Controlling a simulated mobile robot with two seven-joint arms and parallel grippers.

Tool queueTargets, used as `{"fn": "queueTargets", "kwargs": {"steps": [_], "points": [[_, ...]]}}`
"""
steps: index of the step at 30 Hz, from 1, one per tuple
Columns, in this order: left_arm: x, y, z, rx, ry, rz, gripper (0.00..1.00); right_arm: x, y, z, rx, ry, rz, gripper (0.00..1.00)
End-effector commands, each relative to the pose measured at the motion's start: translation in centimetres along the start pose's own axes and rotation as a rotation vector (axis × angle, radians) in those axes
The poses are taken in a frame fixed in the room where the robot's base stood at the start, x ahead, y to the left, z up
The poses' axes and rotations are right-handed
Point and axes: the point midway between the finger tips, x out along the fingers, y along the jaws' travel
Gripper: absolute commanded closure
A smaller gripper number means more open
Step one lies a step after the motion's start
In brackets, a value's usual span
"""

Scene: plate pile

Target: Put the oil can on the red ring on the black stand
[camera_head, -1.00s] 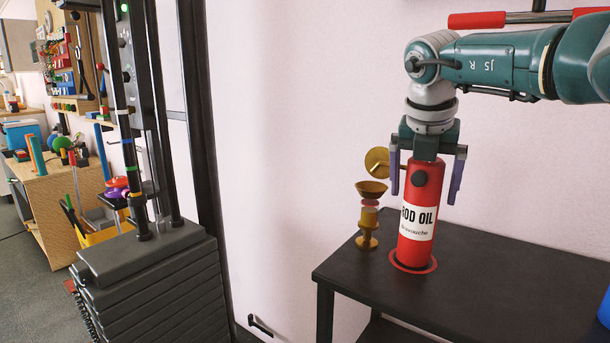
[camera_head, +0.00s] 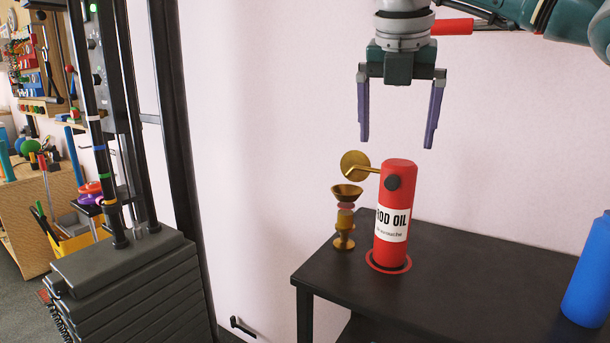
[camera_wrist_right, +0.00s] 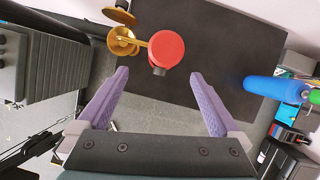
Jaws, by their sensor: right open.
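The red oil can (camera_head: 395,190), with a white label, stands upright on the red ring (camera_head: 374,264) on the black stand (camera_head: 470,276). The ring's edge shows around the can's base. My right gripper (camera_head: 397,140) is open and empty above the can, its purple fingers apart and clear of it. In the right wrist view the can's round red top (camera_wrist_right: 167,48) lies beyond the open fingertips (camera_wrist_right: 158,76). My left gripper is in neither current view.
A brass piece with a cup and disc (camera_head: 345,192) stands close left of the can. A blue bottle (camera_head: 588,272) is at the stand's right. A dark weight stack with posts (camera_head: 130,285) stands further left. The stand's middle is bare.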

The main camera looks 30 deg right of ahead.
Motion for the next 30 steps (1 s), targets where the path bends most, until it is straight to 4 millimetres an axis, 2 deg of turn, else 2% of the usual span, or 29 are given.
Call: {"fn": "queueTargets", "kwargs": {"steps": [2,4,5,6,8,9,11,12,14,15,17,18,20,21,23,24,26,27,28,30], "points": [[0.0,0.0,0.0,-0.002,0.0,0.001,0.5,0.8,2.2,-1.8,-0.062,0.031,0.081,0.0],[0.0,0.1,0.0,-0.004,0.001,0.003,0.5,1.4,5.7,-4.8,-0.148,0.08,0.224,0.0],[0.0,0.1,0.0,-0.005,0.001,0.004,0.5,1.6,7.5,-6.5,-0.189,0.11,0.305,0.0],[0.0,0.2,0.0,-0.006,0.001,0.005,0.5,1.4,10.1,-9.3,-0.24,0.157,0.43,0.0],[0.0,0.2,-0.1,-0.008,0.001,0.007,0.5,0.2,13.9,-14.1,-0.299,0.241,0.649,0.0],[0.0,0.3,-0.1,-0.01,0.001,0.008,0.5,-1.4,16.2,-17.3,-0.315,0.301,0.811,0.0],[0.0,0.3,-0.1,-0.011,0.002,0.009,0.5,-4.8,18.9,-21.4,-0.291,0.394,1.062,0.0],[0.0,0.3,-0.1,-0.011,0.002,0.009,0.5,-7.4,20.0,-23.3,-0.24,0.448,1.221,0.0],[0.0,0.3,-0.1,-0.011,0.002,0.009,0.5,-11.2,20.8,-24.7,-0.111,0.52,1.436,0.0],[0.0,0.3,-0.1,-0.011,0.001,0.009,0.5,-13.4,20.9,-24.8,0.007,0.558,1.559,0.0],[0.0,0.3,-0.1,-0.011,0.001,0.008,0.5,-15.8,20.4,-23.6,0.228,0.598,1.705,0.0],[0.0,0.3,-0.1,-0.01,0.001,0.008,0.5,-16.5,19.7,-22.3,0.4,0.613,1.77,0.0],[0.0,0.3,-0.1,-0.01,0.001,0.008,0.5,-16.3,18.2,-19.9,0.682,0.616,1.814,0.0],[0.0,0.2,-0.1,-0.009,0.001,0.007,0.5,-15.2,16.9,-18.4,0.878,0.606,1.804,0.0],[0.0,0.2,-0.1,-0.009,0.001,0.007,0.5,-12.3,14.6,-16.6,1.172,0.578,1.73,0.0],[0.0,0.2,-0.1,-0.008,0.001,0.006,0.5,-9.7,12.8,-16.0,1.358,0.551,1.642,0.0],[0.0,0.2,0.0,-0.006,0.001,0.005,0.5,-5.3,9.7,-16.2,1.613,0.505,1.455,0.0],[0.0,0.1,0.0,-0.005,0.001,0.004,0.5,-2.3,7.5,-17.2,1.759,0.474,1.301,0.0],[0.0,0.1,0.0,-0.004,0.001,0.003,0.5,-0.2,5.7,-18.3,1.853,0.452,1.173,0.0],[0.0,0.1,0.0,-0.003,0.001,0.002,0.5,3.9,1.6,-22.0,2.012,0.41,0.863,0.0]]}}
